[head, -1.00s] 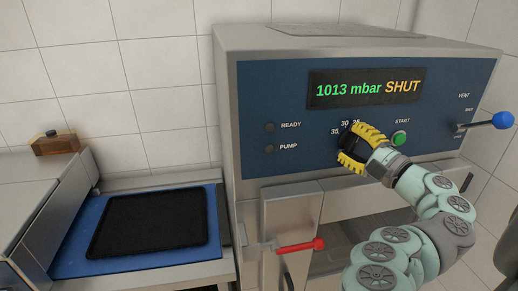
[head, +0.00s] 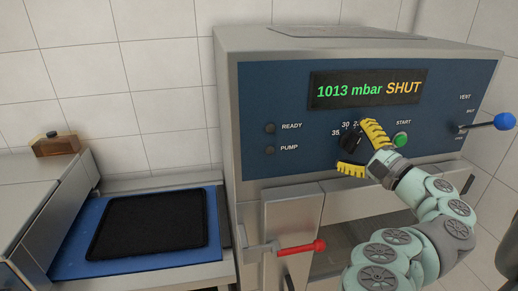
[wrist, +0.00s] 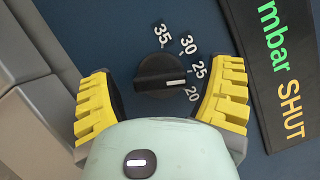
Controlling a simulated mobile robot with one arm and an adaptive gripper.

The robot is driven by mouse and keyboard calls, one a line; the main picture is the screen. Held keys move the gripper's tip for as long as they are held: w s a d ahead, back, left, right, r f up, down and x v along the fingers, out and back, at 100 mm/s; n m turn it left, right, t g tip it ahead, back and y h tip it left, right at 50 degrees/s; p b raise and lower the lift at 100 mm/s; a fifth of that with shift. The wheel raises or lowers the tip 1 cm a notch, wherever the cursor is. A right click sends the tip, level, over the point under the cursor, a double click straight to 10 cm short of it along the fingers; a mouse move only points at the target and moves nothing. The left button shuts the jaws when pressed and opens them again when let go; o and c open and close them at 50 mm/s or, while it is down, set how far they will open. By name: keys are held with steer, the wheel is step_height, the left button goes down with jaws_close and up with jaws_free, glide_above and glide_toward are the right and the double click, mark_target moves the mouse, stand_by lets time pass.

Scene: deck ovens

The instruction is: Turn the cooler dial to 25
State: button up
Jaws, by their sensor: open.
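The cooler dial is a black round knob with a raised grip bar and a white pointer line. It shows in the wrist view (wrist: 160,70) and in the head view (head: 350,140). The numbers 35, 30, 25 and 20 curve around it. The white line points right, towards the 25 (wrist: 198,67); the slant of the view leaves the exact setting slightly uncertain. My gripper (head: 354,147) is open, its yellow ribbed fingers on either side of the dial. In the wrist view my gripper (wrist: 163,88) shows gaps between both fingers and the knob.
The display (head: 366,90) above reads 1013 mbar SHUT. A green START button (head: 400,140) is close to the right of my gripper. A blue-knobbed lever (head: 503,121) is at far right, and a red-tipped handle (head: 318,245) is below. A black tray (head: 148,224) lies at left.

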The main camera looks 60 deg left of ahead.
steer(key=shift+d, duration=0.1)
steer(key=d+f, duration=0.1)
steer(key=d, duration=1)
steer(key=shift+s+d+f, duration=0.15)
steer(key=shift+d+f, duration=0.15)
steer(key=shift+d, duration=0.1)
stand_by(0.3)
